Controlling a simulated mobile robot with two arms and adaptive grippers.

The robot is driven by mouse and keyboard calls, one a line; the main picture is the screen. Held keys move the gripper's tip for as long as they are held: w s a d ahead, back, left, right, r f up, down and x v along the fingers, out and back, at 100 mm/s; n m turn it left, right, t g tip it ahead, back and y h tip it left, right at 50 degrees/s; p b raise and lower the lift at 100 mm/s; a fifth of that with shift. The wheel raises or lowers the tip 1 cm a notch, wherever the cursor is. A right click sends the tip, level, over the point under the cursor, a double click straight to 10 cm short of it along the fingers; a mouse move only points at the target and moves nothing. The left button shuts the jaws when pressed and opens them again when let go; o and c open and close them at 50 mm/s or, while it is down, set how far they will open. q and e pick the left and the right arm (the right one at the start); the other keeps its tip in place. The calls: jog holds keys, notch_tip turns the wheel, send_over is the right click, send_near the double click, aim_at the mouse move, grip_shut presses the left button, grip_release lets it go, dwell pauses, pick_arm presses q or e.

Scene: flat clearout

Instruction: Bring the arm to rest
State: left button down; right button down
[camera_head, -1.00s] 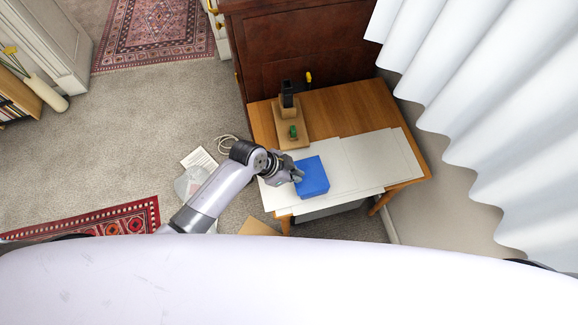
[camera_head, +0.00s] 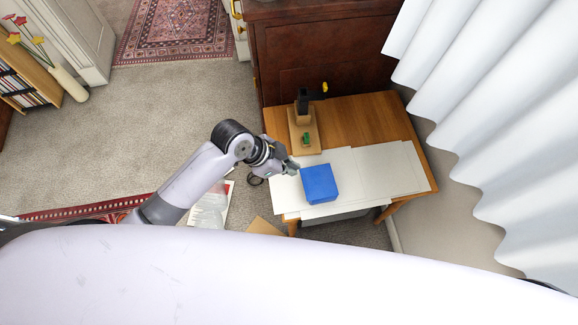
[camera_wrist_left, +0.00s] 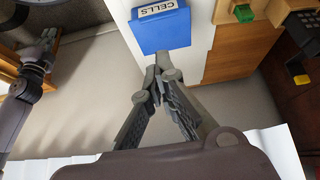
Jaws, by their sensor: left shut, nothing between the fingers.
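My left arm comes in from the left in the head view. Its gripper (camera_head: 293,169) is shut and empty, just left of a blue box (camera_head: 320,184) on the white sheets at the table's near side. In the left wrist view, the gripper's fingers (camera_wrist_left: 158,78) meet at their tips, and the blue box (camera_wrist_left: 162,33), labelled "CELLS", lies beyond them, apart from the tips. In the left wrist view, a part of my other arm (camera_wrist_left: 25,90) shows at the left.
The wooden table (camera_head: 365,118) bears white sheets (camera_head: 375,170) and a wooden board (camera_head: 293,130) with a small green piece (camera_head: 306,138) and a dark upright device (camera_head: 303,100). A dark red cabinet (camera_head: 330,50) stands behind. White curtains (camera_head: 480,110) hang at the right. Carpet (camera_head: 170,110) is open at the left.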

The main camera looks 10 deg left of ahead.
dwell(0.6)
pick_arm(q)
jog(key=s+a+f+n+y, duration=0.1)
jog(key=s+a+f+n, duration=0.2)
jog(key=f, duration=0.5)
jog(key=s+a+f+n+y, duration=0.1)
jog(key=a+f+n, duration=0.1)
jog(key=a+f, duration=0.45)
jog(key=s+a+f+n+y, duration=0.2)
jog(key=a+f+n, duration=0.1)
jog(key=f, duration=0.6)
jog(key=s+a+f+n, duration=0.1)
jog(key=s+f, duration=0.3)
jog(key=s, duration=0.4)
jog(key=s+a+f+n+y, duration=0.1)
jog(key=s+a+f, duration=0.2)
jog(key=s, duration=0.6)
jog(key=s+a+f+n+g, duration=0.1)
jog(key=s+a+f, duration=0.1)
jog(key=s+f, duration=0.3)
jog(key=s, duration=0.3)
jog(key=shift+s+f+n+y, duration=0.15)
jog(key=shift+f+n+y, duration=0.15)
jog(key=shift+f, duration=0.1)
pick_arm(e)
jog(key=c, duration=2.3)
grip_release()
jog(key=shift+d, duration=0.1)
